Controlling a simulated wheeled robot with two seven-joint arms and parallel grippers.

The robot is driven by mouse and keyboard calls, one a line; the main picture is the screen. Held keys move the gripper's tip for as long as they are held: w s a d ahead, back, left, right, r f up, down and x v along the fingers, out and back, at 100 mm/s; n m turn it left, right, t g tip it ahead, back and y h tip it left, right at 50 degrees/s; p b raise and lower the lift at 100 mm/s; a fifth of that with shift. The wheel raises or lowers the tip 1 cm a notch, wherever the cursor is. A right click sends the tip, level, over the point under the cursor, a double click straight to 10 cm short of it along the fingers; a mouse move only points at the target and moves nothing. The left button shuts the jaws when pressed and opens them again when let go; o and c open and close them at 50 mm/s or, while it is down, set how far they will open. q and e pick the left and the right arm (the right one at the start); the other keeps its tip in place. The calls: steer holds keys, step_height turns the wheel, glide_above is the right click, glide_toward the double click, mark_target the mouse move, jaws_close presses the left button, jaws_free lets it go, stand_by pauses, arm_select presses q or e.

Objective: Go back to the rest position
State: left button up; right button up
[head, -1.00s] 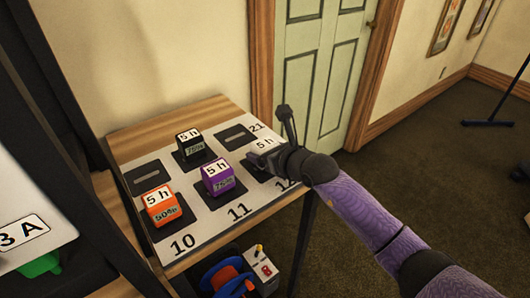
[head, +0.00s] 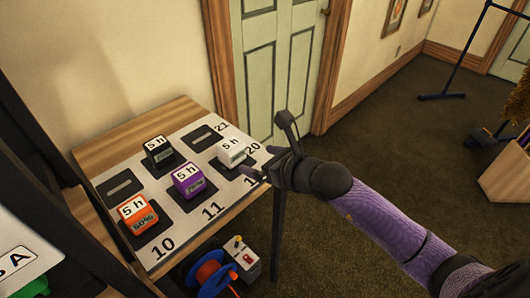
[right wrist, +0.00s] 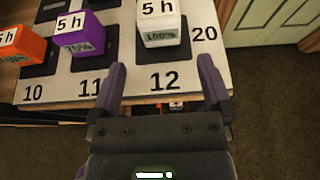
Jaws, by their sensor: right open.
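My right gripper (head: 266,151) is open and empty at the right edge of the table, to the right of the white block. In the right wrist view its two fingers (right wrist: 160,88) are spread apart, with nothing between them, just short of the number 12. The white block (head: 231,152), marked 5 h and 100%, sits on a dark pad; it also shows in the right wrist view (right wrist: 162,35). My left gripper is not in view.
An orange block (head: 138,217), a purple block (head: 188,182) and a black block (head: 158,151) stand on the numbered white mat (head: 187,223). A blue-and-orange reel (head: 212,277) lies below. Open floor (head: 370,150) extends right. A wooden bin (head: 505,178) stands far right.

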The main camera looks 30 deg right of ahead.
steer(key=shift+s+d+r, duration=0.15)
steer(key=shift+s+r, duration=0.05)
steer(key=shift+s, duration=0.3)
